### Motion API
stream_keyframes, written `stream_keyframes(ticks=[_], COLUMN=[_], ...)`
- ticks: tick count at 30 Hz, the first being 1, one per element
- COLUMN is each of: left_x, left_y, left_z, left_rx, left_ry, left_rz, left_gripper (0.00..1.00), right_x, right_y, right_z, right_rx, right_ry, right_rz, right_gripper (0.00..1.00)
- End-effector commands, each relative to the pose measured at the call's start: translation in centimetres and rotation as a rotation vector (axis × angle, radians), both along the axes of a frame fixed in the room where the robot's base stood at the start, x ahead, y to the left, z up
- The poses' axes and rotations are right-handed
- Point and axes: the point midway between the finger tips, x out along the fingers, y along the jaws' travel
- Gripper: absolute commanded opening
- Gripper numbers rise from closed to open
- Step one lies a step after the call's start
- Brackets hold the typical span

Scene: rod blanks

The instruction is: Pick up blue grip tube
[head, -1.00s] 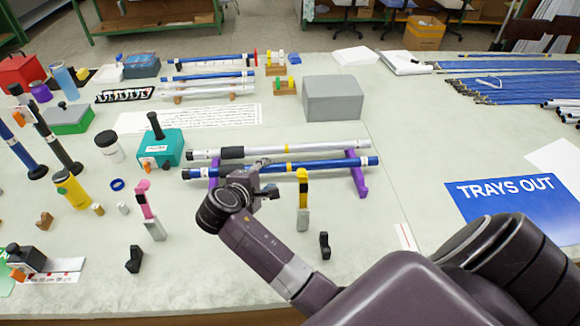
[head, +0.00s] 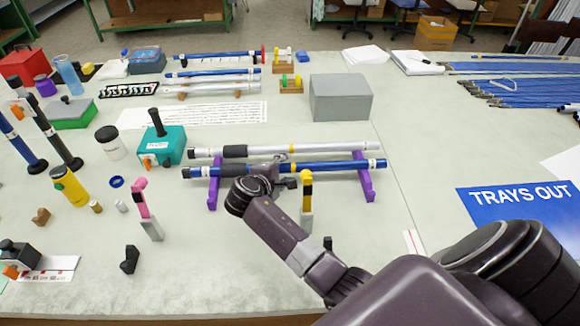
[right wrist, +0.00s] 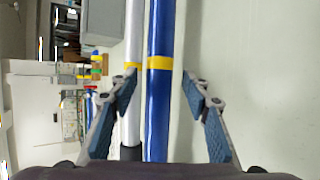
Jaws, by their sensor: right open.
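The blue grip tube (head: 335,167) lies level across two purple stands, in front of a silver tube (head: 330,148) with a black sleeve. My right gripper (head: 285,183) is over the front side of the blue tube, near its middle, and hides part of it. In the right wrist view my right gripper (right wrist: 159,82) is open. The blue tube (right wrist: 158,110) with its yellow band runs between the fingers, with a gap to the right finger. The silver tube (right wrist: 133,40) lies by the left finger; I cannot tell if they touch. My left gripper is out of view.
The purple stand (head: 366,180) holds the tubes' right end.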

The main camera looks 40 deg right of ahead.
Motion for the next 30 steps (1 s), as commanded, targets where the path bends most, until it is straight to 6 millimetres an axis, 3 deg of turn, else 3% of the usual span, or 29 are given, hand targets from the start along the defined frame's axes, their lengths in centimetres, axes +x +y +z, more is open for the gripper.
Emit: stream_keyframes(ticks=[8, 20, 30], left_x=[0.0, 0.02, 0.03], left_y=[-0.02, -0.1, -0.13], left_z=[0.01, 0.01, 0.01], left_rx=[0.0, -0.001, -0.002], left_ry=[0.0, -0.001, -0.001], left_rz=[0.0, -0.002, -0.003], left_gripper=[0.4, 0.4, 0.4], right_x=[0.15, 0.13, 0.16], right_y=[-0.19, -0.15, -0.12], right_z=[-0.15, -0.16, 0.11], right_rx=[0.001, 0.002, 0.001], right_ry=[-0.001, 0.0, -0.001], right_rz=[0.0, 0.0, 0.0], right_gripper=[0.44, 0.0, 0.0])
